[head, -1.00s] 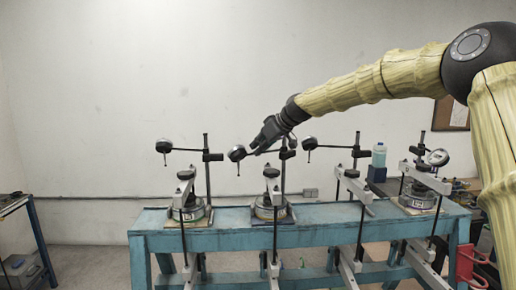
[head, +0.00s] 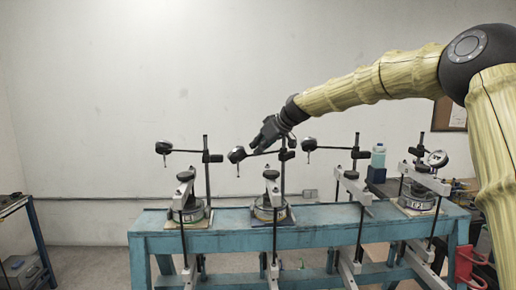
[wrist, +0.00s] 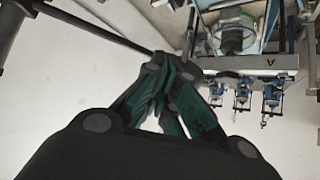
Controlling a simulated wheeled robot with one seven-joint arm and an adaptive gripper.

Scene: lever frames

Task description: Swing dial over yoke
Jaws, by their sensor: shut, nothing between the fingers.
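Several dials stand on black posts along the bench: a left dial (head: 163,147), a second dial (head: 236,154), a third dial (head: 309,144) and a right dial (head: 438,158) whose pale face shows. Each post stands by a clamp with a yoke; the second yoke (head: 271,174) is below my gripper. My gripper (head: 256,143) is shut and empty, beside the second dial's arm, just right of that dial; I cannot tell whether they touch. In the wrist view the shut fingers (wrist: 165,72) are close to a dark rod (wrist: 95,27).
The blue bench (head: 230,241) carries round metal pots under the yokes. A bottle (head: 378,155) stands at the back right. A dark shelf (head: 38,240) is at the far left. The space above the bench's left end is open.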

